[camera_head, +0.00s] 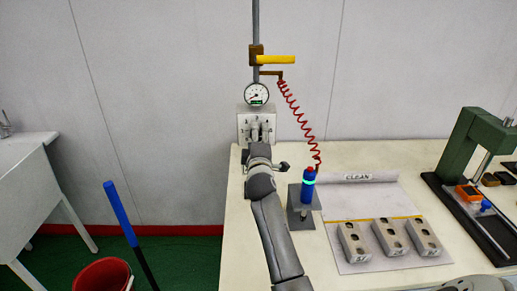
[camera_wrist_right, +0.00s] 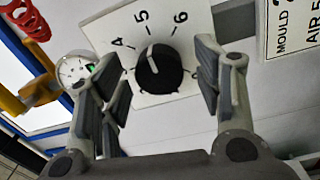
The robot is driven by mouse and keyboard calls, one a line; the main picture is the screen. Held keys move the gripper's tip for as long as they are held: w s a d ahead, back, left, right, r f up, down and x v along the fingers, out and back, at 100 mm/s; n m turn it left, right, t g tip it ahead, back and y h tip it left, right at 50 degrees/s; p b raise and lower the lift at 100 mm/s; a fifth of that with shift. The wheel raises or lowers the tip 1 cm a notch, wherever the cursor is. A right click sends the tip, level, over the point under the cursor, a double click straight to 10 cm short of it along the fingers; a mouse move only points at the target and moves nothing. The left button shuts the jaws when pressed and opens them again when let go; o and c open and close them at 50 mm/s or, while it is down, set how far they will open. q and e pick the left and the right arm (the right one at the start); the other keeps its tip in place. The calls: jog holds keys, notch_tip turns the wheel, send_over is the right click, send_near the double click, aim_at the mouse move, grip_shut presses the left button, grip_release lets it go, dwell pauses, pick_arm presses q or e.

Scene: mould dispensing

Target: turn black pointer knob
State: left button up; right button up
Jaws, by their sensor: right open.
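The black pointer knob (camera_wrist_right: 160,70) sits on a white dial plate (camera_wrist_right: 180,24) marked 4, 5 and 6, in the right wrist view. Its white pointer line points up, roughly toward the 5. My right gripper (camera_wrist_right: 163,82) is open, with one finger on each side of the knob and a visible gap on both sides. My left gripper is not in view.
A round gauge (camera_head: 257,93) is just above the panel, with a yellow lever (camera_head: 276,59) higher up. A red coiled hose (camera_head: 297,113) hangs to the right of the panel. A blue-and-red tool (camera_head: 308,186) stands on the table (camera_head: 240,240), near several grey mould blocks (camera_head: 388,237).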

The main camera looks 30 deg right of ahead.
jog(key=v, duration=1.1)
jog(key=shift+s, duration=0.25)
